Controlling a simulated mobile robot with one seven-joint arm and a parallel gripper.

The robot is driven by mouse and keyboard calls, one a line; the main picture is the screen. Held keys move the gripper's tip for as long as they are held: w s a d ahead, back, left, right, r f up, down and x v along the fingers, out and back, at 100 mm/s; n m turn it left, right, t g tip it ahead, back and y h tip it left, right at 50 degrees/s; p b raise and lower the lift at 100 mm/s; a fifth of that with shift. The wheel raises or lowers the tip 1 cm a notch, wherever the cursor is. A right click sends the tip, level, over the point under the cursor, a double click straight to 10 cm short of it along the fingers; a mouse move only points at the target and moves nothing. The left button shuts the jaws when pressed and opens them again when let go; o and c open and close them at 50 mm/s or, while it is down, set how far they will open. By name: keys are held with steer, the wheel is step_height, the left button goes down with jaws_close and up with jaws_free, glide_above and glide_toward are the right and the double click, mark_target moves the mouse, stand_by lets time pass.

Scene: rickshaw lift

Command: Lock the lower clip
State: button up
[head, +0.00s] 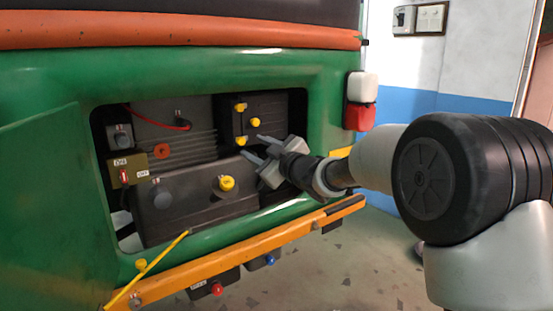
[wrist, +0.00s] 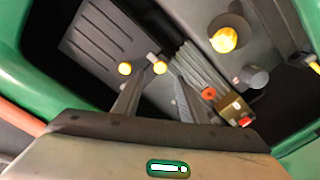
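Several yellow clip-like pieces sit on a dark box (head: 275,103) at the upper right of the green rickshaw's open bay. The lowest yellow piece (head: 241,140) is at that box's lower left, just left of my gripper. My gripper (head: 253,146) reaches in from the right, open, with nothing between its fingers. In the wrist view its two fingers (wrist: 160,82) are apart, and a small yellow piece (wrist: 160,67) shows beyond the gap between their tips. Another yellow piece (wrist: 125,68) shows beyond the left finger. I cannot tell whether the clips are locked or whether a finger touches one.
A larger grey box with a yellow cap (head: 227,183) lies below. An ON/OFF switch box (head: 128,170), an orange-red round part (head: 162,152) and a red cable (head: 160,124) are at left. The bay's green frame (head: 318,110) and the orange bumper (head: 255,240) bound the opening.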

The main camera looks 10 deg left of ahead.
steer(key=v, duration=1.1)
steer(key=s+d+m+t+h, duration=0.1)
steer(key=s+d+m+h, duration=0.2)
steer(key=d, duration=0.5)
steer(key=s+d+m+h, duration=0.2)
steer(key=d+m+h, duration=0.25)
steer(key=d, duration=0.25)
steer(key=s+d+m+t+h, duration=0.1)
steer(key=s+d+m+h, duration=0.15)
steer(key=d+h, duration=0.4)
steer(key=s+d+f+m+g, duration=0.2)
steer(key=s+d+f+g, duration=0.15)
steer(key=s, duration=0.45)
steer(key=s+d+f+m+g, duration=0.2)
steer(key=s+f+m, duration=0.15)
steer(key=s, duration=0.45)
steer(key=s+d+f+m+g, duration=0.1)
steer(key=s+d+f+g, duration=0.2)
steer(key=s, duration=0.5)
step_height(320, 180, up, 21)
steer(key=p, duration=2.2)
steer(key=shift+s+f, duration=0.25)
steer(key=shift+s, duration=0.2)
steer(key=shift+t, duration=0.25)
